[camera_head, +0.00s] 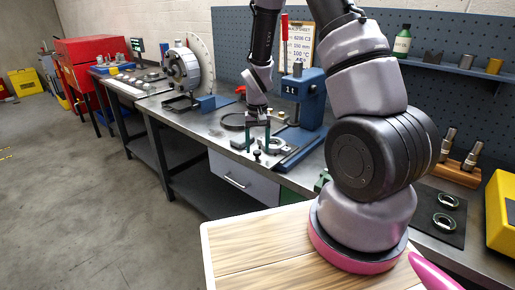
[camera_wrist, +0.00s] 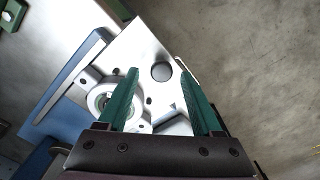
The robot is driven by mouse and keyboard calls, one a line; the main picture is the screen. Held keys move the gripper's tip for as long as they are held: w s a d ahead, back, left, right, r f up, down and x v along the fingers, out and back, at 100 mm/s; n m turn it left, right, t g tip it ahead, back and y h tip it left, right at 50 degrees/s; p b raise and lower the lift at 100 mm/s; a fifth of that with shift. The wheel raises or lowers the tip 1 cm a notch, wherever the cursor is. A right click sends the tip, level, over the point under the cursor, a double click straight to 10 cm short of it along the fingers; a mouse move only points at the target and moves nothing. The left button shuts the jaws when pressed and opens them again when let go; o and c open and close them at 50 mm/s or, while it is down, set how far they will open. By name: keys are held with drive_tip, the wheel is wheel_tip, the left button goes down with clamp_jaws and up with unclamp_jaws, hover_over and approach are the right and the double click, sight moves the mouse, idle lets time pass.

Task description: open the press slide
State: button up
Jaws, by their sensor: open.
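The blue press (camera_head: 311,98) marked "1t" stands on the steel workbench, right of the picture's centre. Its pale slide plate (camera_head: 245,142) sits low at the front and holds a round ring-shaped part (camera_head: 273,146). In the wrist view the slide plate (camera_wrist: 138,45) lies beside the blue press base (camera_wrist: 62,108). A dark round knob (camera_wrist: 161,72) stands near the plate's outer end. My gripper (camera_head: 258,149) is open above the plate, pointing down. In the wrist view its green fingers (camera_wrist: 159,71) are on either side of the knob. I cannot tell whether they touch it.
A drawer (camera_head: 240,177) is below the bench top. A balancing machine with a large disc (camera_head: 199,60) stands farther left. A green bottle (camera_head: 403,41) is on the wall shelf. A yellow case (camera_head: 502,215) is at the right. Open floor lies in front of the bench.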

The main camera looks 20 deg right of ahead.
wheel_tip(320, 180, up, 10)
idle(0.3)
drive_tip(key=s+d+r+m+t+y, duration=0.1)
drive_tip(key=s+r+t, duration=0.2)
drive_tip(key=s+r, duration=0.6)
drive_tip(key=s+d+r+t+y, duration=0.1)
drive_tip(key=s+r+t, duration=0.3)
drive_tip(key=s+r, duration=0.6)
wheel_tip(320, 180, up, 8)
drive_tip(key=shift+s+d+m, duration=0.3)
drive_tip(key=shift+d+m, duration=0.1)
drive_tip(key=shift+d, duration=0.1)
idle(1.1)
